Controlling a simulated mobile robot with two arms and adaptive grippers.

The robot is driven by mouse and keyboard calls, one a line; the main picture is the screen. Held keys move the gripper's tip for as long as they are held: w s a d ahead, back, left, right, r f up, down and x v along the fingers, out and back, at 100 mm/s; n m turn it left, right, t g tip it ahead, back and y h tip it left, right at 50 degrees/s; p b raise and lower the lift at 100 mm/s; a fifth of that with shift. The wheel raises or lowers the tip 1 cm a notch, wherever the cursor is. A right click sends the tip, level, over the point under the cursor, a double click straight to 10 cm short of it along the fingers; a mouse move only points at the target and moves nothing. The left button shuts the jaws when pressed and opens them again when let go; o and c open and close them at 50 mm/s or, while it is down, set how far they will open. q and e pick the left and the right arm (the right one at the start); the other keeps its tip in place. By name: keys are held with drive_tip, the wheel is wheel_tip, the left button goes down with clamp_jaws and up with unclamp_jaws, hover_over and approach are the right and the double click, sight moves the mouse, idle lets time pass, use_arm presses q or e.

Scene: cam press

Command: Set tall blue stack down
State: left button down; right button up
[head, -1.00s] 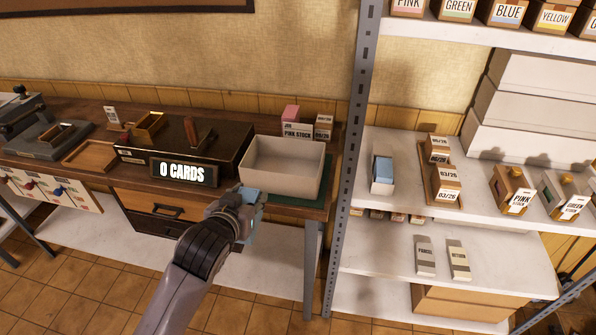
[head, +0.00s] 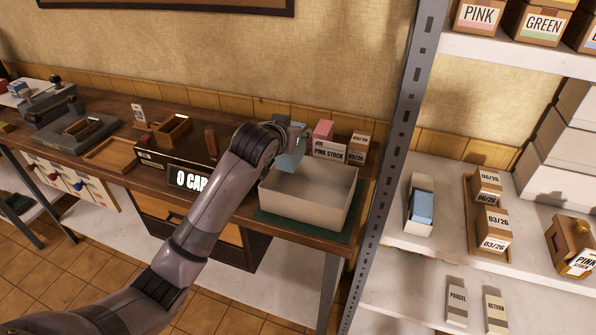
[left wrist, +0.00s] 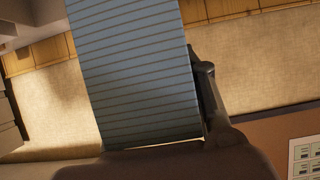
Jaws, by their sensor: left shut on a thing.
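My left gripper (head: 298,141) is over the back of the bench, just behind and above the open grey bin. It is shut on the blue stack (head: 289,159), which shows as a pale blue block hanging below the fingers. In the left wrist view the blue stack (left wrist: 135,75) fills the middle, with many thin layer lines across it. From the head view I cannot tell whether its lower end touches anything. My right gripper is in neither view.
The grey bin (head: 300,205) is empty and stands on a green mat (head: 278,222). A pink stock box (head: 328,148) and small dated boxes (head: 357,144) stand right of the gripper. A metal shelf post (head: 398,130) rises at the right. A "0 CARDS" sign (head: 190,180) is partly behind my arm.

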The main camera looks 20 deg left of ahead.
use_arm(q)
wheel_tip(320, 180, down, 12)
drive_tip(key=shift+p, duration=0.35)
drive_tip(key=c, duration=1)
unclamp_jaws()
drive_tip(key=shift+f, duration=0.1)
drive_tip(key=shift+c, duration=0.2)
drive_tip(key=v, duration=1.2)
drive_tip(key=shift+b, duration=0.35)
